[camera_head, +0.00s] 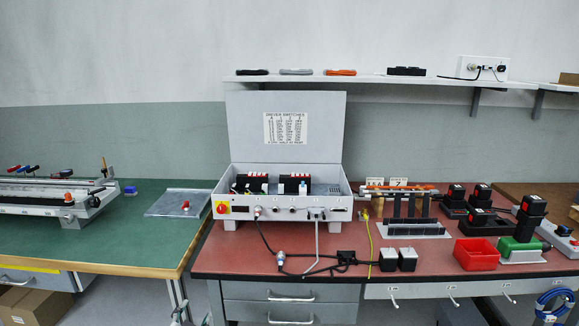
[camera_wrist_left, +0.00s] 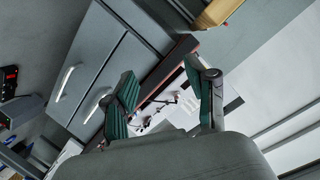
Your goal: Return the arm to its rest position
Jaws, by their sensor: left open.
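My left gripper (camera_wrist_left: 165,97) fills the lower middle of the left wrist view. Its two fingers with green ribbed pads stand wide apart, with nothing between them. In the head view only a small part of the left gripper (camera_head: 181,312) shows at the bottom edge, low in front of the gap between the two benches. It is apart from the bench tops. My right gripper is in neither view.
A red-topped bench (camera_head: 335,265) carries an open grey control box (camera_head: 284,212), a red bin (camera_head: 476,254) and black chargers. Its drawers (camera_wrist_left: 83,75) show tilted in the wrist view. A green-topped bench (camera_head: 130,235) stands left.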

